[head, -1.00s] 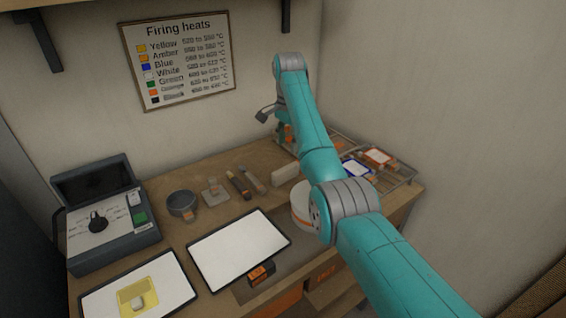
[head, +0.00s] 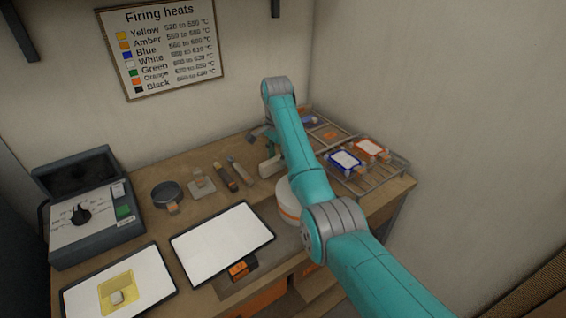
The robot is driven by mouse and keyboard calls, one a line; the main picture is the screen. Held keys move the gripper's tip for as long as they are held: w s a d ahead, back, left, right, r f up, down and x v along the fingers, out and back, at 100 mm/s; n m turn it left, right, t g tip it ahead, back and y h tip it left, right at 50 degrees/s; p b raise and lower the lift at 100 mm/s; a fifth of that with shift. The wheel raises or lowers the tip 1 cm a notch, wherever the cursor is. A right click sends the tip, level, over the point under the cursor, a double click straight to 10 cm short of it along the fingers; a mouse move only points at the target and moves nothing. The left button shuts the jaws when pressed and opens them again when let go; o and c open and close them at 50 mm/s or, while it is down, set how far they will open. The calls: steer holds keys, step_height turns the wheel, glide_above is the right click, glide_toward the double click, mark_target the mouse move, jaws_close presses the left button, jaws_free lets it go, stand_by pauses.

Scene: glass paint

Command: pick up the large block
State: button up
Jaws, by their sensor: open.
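A pale, upright block (head: 270,166) stands on the wooden workbench just left of my arm; it looks like the large block, though I cannot be sure. A smaller pale block (head: 117,297) sits on a yellow glass piece on the front-left white panel. Another small block (head: 198,175) sits on a clear piece further back. My gripper (head: 262,140) is at the back of the bench, above and behind the upright block in the picture. Only a dark part of it shows; my arm hides the rest. It is open, and nothing is seen held.
A wire rack (head: 385,180) with coloured framed tiles stands at the right. A round white drum (head: 288,205) is partly behind my arm. A grey control box (head: 85,205), a dark pan (head: 168,194), tools (head: 225,178) and a white panel (head: 222,243) occupy the bench.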

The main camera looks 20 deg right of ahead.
steer(key=shift+a+f, duration=0.15)
steer(key=shift+f, duration=0.35)
jaws_close()
steer(key=shift+r, duration=0.1)
